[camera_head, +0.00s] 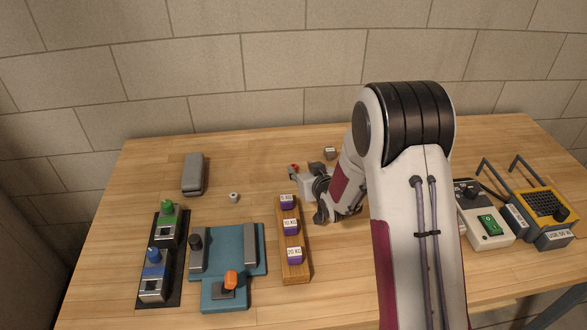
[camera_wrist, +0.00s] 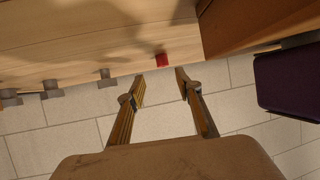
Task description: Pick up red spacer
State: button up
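The red spacer is a small red block (camera_wrist: 162,60) in the wrist view, near the edge of a pale wooden surface. It lies just beyond the fingertips of my gripper (camera_wrist: 160,80), roughly in line with the gap between them. The two fingers are apart, with nothing between them. In the head view a small red patch (camera_head: 294,167) shows by a grey part, left of my arm's end; I cannot tell for sure that it is the spacer. My arm hides much of the area around it, and the fingertips are not clear there.
A wooden rail (camera_head: 294,264) with purple weights (camera_head: 290,226) stands close, left of my arm. A teal fixture (camera_head: 225,290) and a black switch base (camera_head: 172,262) are further left. A grey case (camera_head: 193,174) lies behind. Devices, including a yellow one (camera_head: 545,207), stand at right.

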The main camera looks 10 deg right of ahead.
aim_at(294, 167)
jog(key=shift+w+f, duration=0.1)
jog(key=shift+w+a+f, duration=0.35)
jog(key=shift+w+f, duration=0.2)
jog(key=shift+w, duration=0.15)
jog(key=shift+w+a+f, duration=0.3)
jog(key=shift+w+f, duration=0.2)
jog(key=shift+w, duration=0.15)
jog(key=shift+w+a+f, duration=0.15)
jog(key=shift+w+f, duration=0.15)
jog(key=shift+w, duration=0.35)
jog(key=c, duration=0.9)
